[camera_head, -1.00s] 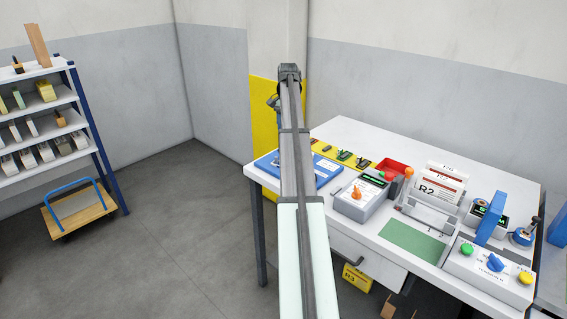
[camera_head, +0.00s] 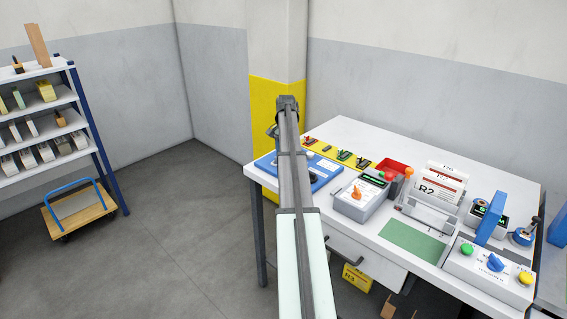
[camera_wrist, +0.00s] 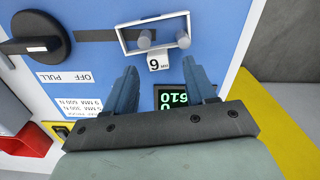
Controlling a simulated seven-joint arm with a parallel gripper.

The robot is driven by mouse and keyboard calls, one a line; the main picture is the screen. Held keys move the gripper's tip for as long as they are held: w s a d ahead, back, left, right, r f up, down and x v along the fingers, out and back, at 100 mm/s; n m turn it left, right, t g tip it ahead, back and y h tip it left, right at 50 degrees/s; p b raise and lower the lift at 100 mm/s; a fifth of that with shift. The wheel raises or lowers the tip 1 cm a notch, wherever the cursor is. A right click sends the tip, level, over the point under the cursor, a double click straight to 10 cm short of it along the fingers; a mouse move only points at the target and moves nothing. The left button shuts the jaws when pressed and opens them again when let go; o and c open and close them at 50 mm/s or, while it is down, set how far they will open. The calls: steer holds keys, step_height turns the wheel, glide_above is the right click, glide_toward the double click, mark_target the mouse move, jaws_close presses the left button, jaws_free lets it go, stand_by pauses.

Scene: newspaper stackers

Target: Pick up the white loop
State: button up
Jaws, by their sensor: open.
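In the wrist view the white loop (camera_wrist: 123,37) is a thin rectangular frame near the top edge, against the blue panel (camera_wrist: 90,15). Two grey pegs (camera_wrist: 145,40) show inside it, and a white "9 mm" tag (camera_wrist: 158,62) is just below it. My gripper (camera_wrist: 161,72) is open and empty, with its two blue-grey fingers spread below the loop in the picture. I see no contact between fingers and loop. In the head view my arm hides part of the blue panel (camera_head: 325,170), and I cannot make out the loop or the fingertips there.
A black knob (camera_wrist: 33,38) and white labels (camera_wrist: 68,78) are left on the panel; a green-digit display (camera_wrist: 172,97) shows between the fingers. A red bin (camera_wrist: 28,142) is lower left. Other devices (camera_head: 362,195) crowd the white table (camera_head: 400,140) to the right.

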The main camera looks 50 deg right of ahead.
steer(key=shift+f, duration=0.8)
steer(key=shift+c, duration=0.4)
jaws_close()
steer(key=shift+r, duration=0.15)
